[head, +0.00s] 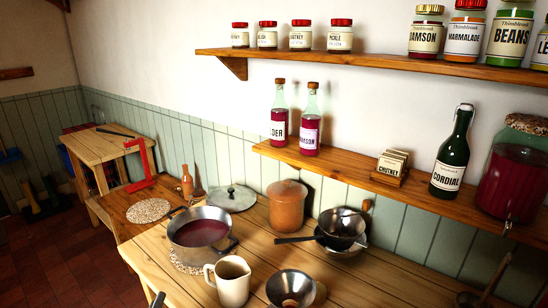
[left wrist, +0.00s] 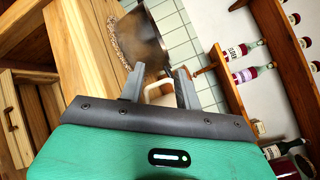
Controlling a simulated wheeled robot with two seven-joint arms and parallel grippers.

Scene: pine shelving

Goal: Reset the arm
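My left gripper (left wrist: 158,82) shows in the left wrist view with its two grey fingers apart and a gap between them. Nothing is gripped between the fingers. Beyond the gap stands the cream jug (left wrist: 158,93), partly hidden by the fingers and the gripper body. In the head view only a dark bit of my left gripper (head: 157,299) shows at the bottom edge, to the left of the jug (head: 229,282) and apart from it. My right gripper is not recognisable in either view.
A pan of red liquid (head: 200,232) stands behind the jug. A metal funnel (head: 291,289), a lidded clay crock (head: 287,205) and a sieve on a bowl (head: 341,229) share the worktop. Shelves of jars and bottles (head: 330,164) overhang the back.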

